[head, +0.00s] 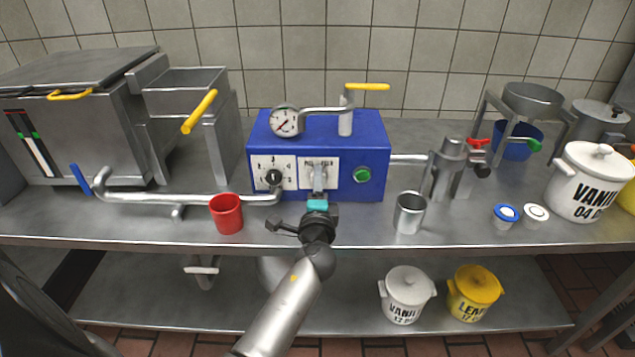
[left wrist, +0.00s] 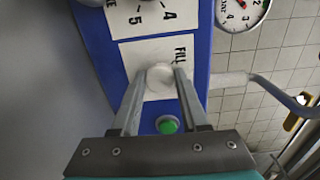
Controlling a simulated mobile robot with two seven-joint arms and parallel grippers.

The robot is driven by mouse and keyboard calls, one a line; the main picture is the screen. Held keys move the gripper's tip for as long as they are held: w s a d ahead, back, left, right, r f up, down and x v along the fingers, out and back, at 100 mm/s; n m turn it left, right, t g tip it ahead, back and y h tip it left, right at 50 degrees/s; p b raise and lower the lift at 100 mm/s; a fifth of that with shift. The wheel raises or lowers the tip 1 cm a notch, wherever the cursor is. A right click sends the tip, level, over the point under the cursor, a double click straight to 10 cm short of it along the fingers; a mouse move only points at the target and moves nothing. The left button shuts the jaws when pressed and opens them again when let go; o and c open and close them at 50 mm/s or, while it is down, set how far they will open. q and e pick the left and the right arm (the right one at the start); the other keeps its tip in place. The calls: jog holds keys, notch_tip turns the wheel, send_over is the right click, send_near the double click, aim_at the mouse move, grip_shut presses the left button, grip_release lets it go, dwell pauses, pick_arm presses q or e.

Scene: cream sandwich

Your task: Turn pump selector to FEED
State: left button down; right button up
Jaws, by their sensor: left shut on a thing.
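The blue pump box (head: 350,155) stands on the steel table, with the selector's white plate (head: 333,172) on its front. My left gripper (head: 319,178) reaches the plate from the front and covers most of it. In the left wrist view, my left gripper's two fingers (left wrist: 160,88) are closed around the pale round selector knob (left wrist: 159,76). The word FILL shows at one side of the plate (left wrist: 135,55). The knob's pointer and any FEED mark are hidden or too small to read. My right gripper is not in view.
A black dial (head: 273,177) is left of the selector and a green button (head: 362,175) is right of it. A gauge (head: 285,121) and a yellow-handled pipe (head: 367,87) are on top. A red cup (head: 227,213) and a steel cup (head: 409,213) stand in front on either side.

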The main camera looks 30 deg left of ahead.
pick_arm(q)
jog(key=shift+r, duration=0.1)
jog(key=shift+c, duration=2.1)
grip_release()
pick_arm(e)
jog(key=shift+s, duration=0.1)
pick_arm(q)
jog(key=shift+s+d, duration=0.2)
jog(key=v, duration=0.7)
jog(key=shift+s, duration=0.1)
jog(key=v, duration=0.7)
jog(key=shift+d, duration=0.2)
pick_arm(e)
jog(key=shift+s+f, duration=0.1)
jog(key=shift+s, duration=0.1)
pick_arm(q)
jog(key=shift+s, duration=0.15)
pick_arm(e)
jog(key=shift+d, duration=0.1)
